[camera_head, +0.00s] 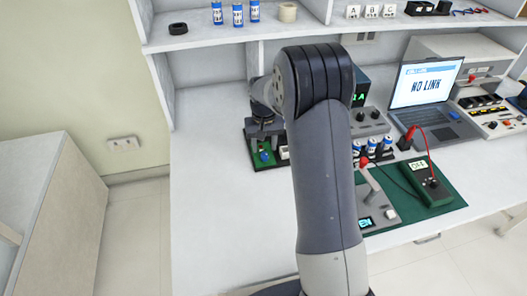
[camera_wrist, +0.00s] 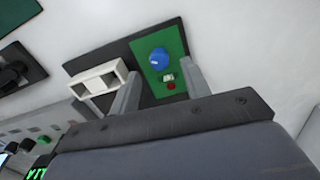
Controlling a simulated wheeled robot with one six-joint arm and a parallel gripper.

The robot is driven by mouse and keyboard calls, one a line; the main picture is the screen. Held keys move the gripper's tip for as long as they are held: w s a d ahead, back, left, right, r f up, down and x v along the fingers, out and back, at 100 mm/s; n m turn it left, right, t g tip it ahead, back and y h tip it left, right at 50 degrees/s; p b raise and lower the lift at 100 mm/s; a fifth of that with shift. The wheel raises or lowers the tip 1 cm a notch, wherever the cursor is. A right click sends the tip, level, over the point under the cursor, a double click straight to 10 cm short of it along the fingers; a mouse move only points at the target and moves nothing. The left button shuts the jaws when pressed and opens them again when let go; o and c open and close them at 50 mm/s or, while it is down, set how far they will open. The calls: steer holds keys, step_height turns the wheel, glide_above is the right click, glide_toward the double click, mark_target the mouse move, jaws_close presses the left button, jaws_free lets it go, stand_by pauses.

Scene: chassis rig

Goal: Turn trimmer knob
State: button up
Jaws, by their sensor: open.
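The blue trimmer knob (camera_wrist: 159,58) sits on a small green board (camera_wrist: 176,45) fixed to a dark base. It also shows in the head view (camera_head: 264,156), at the back left of the bench. My gripper (camera_wrist: 160,88) is open and empty. In the wrist view its two grey fingers point toward the board, and the knob appears beyond the fingertips, between their lines. I see no contact with the knob. In the head view my gripper (camera_head: 264,128) is above the board, and its fingers are mostly hidden or too small to make out.
A white block (camera_wrist: 98,82) sits beside the green board on the dark base. To the right stand blue cylinders (camera_head: 372,147), a green mat (camera_head: 447,198) with a meter (camera_head: 428,182), and a laptop (camera_head: 428,85) reading "NO LINK". The bench's left front (camera_head: 220,220) is clear.

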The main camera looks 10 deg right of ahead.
mark_target(264, 154)
steer(key=shift+f, duration=1.85)
steer(key=shift+c, duration=0.6)
jaws_close()
steer(key=shift+n, duration=1.2)
steer(key=shift+o, duration=0.6)
jaws_free()
step_height(264, 154, up, 11)
